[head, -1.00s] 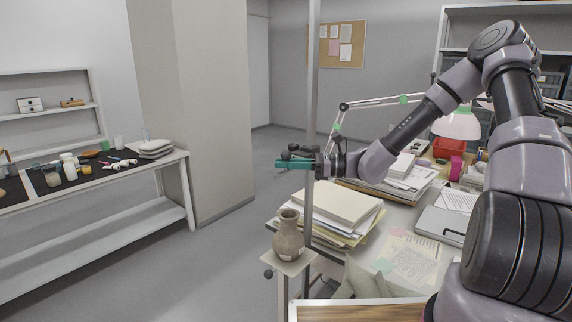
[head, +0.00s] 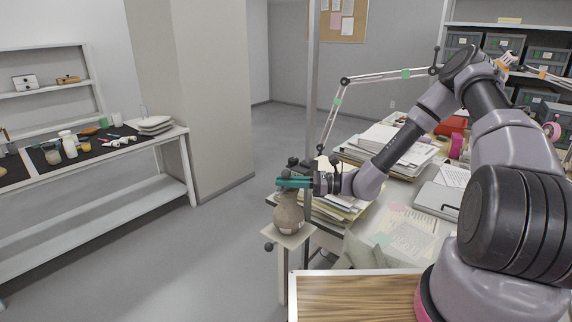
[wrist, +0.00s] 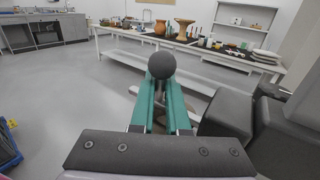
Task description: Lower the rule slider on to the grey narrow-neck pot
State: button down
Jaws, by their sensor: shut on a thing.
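The grey narrow-neck pot (head: 289,216) stands upright on a small pale stand (head: 298,238) in the head view. My gripper (head: 292,183), with teal fingers, is level with the pot's mouth and hides it. The dark rule slider (head: 305,165) is at the upright metal post (head: 313,90), just above my fingers. In the wrist view, a dark round knob (wrist: 161,65) shows at the ends of my fingers (wrist: 161,100). My gripper is shut on the slider. Whether the slider touches the pot's rim cannot be told.
A desk with paper stacks (head: 385,145) and a lamp arm (head: 375,77) lies right of the post. A wood-topped surface (head: 360,297) is in front. A long bench (head: 100,155) with small vessels stands at left. The floor between is clear.

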jog(key=shift+d+f, duration=0.1)
jog(key=shift+f, duration=0.2)
jog(key=c, duration=1.2)
grip_release()
jog(key=d, duration=1)
jog(key=shift+s+d, duration=0.35)
jog(key=shift+r, duration=0.1)
